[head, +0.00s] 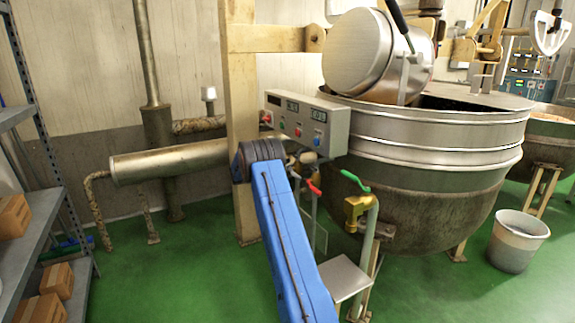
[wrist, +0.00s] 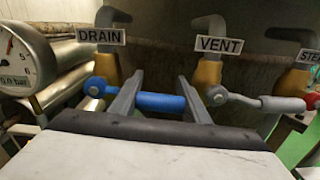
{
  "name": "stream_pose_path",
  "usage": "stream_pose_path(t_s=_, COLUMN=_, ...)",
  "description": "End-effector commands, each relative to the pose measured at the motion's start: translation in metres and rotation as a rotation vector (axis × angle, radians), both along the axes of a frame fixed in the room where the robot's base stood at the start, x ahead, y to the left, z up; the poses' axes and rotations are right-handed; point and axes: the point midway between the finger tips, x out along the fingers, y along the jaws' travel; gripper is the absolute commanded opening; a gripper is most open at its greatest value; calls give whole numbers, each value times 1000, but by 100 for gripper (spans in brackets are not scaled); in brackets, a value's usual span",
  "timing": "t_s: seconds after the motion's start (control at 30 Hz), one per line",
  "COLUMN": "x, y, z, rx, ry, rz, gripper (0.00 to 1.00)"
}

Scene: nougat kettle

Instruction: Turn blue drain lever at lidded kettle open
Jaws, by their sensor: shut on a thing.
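In the wrist view, the blue drain lever (wrist: 160,102) lies about level under the DRAIN sign (wrist: 98,37), pointing right from its brass valve (wrist: 106,70). My gripper (wrist: 158,98) is shut on this lever, one finger near the pivot and the other near the tip. In the head view, the steel kettle (head: 430,215) stands on the right with a cylindrical steel part (head: 350,50) above its rim. My blue arm reaches toward the pipes at the kettle's left. My gripper and the blue lever are hidden there.
A grey-handled valve under the VENT sign (wrist: 219,44) is close to the right finger. In the head view, a control box (head: 308,122) is near my arm. A green-handled valve (head: 355,181) is beside the kettle.

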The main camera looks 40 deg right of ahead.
Motion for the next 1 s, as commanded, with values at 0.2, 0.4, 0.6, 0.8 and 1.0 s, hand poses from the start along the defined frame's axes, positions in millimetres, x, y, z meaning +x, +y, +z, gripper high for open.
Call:
stream_pose_path(t_s=0.2, x=2, y=0, z=-13, rx=-35, ry=-146, rz=0, gripper=2)
stream_pose_path(t_s=0.4, x=6, y=-1, z=-27, rx=-78, ry=-326, rz=0, gripper=2)
stream_pose_path(t_s=0.6, x=12, y=-2, z=-40, rx=-121, ry=-502, rz=0, gripper=2)
stream_pose_path(t_s=0.8, x=19, y=-4, z=-50, rx=-156, ry=-648, rz=0, gripper=2)
stream_pose_path(t_s=1.0, x=25, y=-5, z=-55, rx=-180, ry=-751, rz=0, gripper=2)
